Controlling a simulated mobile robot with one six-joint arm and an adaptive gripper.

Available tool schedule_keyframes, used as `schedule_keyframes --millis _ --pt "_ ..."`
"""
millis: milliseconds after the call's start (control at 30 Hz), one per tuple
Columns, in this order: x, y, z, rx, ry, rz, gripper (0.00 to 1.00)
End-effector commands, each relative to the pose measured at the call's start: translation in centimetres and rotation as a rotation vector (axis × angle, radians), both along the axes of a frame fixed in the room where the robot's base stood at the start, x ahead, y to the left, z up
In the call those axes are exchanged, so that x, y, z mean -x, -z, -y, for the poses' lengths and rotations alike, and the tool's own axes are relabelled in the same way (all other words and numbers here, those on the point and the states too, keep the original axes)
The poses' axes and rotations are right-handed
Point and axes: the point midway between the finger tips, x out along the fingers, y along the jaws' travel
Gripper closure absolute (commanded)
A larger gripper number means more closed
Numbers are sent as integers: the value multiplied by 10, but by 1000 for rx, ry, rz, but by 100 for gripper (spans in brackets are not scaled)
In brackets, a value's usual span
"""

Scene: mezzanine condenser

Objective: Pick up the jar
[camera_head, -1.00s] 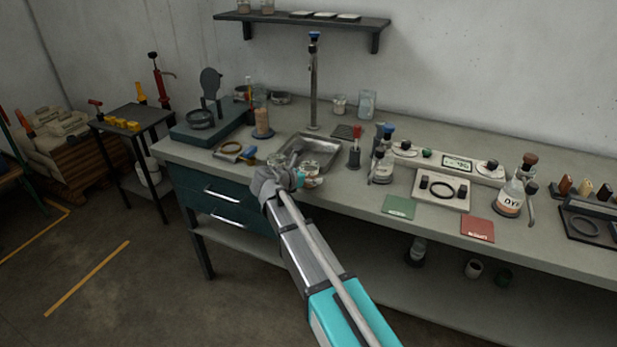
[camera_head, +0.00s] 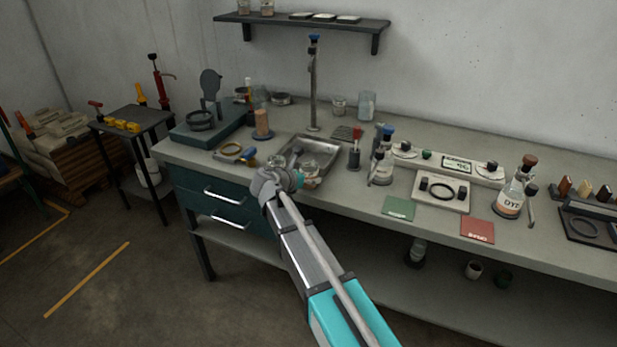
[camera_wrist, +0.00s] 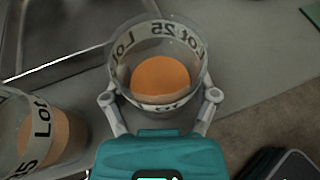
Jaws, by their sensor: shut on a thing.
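A clear glass jar (camera_wrist: 160,45) with orange contents and a "Lot 25" label sits between the two fingers of my gripper (camera_wrist: 160,97) in the wrist view. My gripper is shut on it, a finger on each side. A second, similar lot-labelled jar (camera_wrist: 45,138) stands close by on the left in the wrist view. My gripper partly covers this area in the head view.
A green mat (camera_head: 398,207) lies farther right on the bench. A tall post (camera_head: 313,90) rises behind the tray.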

Motion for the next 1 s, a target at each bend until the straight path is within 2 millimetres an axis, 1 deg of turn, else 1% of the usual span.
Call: schedule_keyframes --millis 467,800,1000 --pt "0 -14 0 1 0 0 75" --pt "0 -32 0 1 0 0 75" --pt "11 -45 -2 1 -2 1 75"
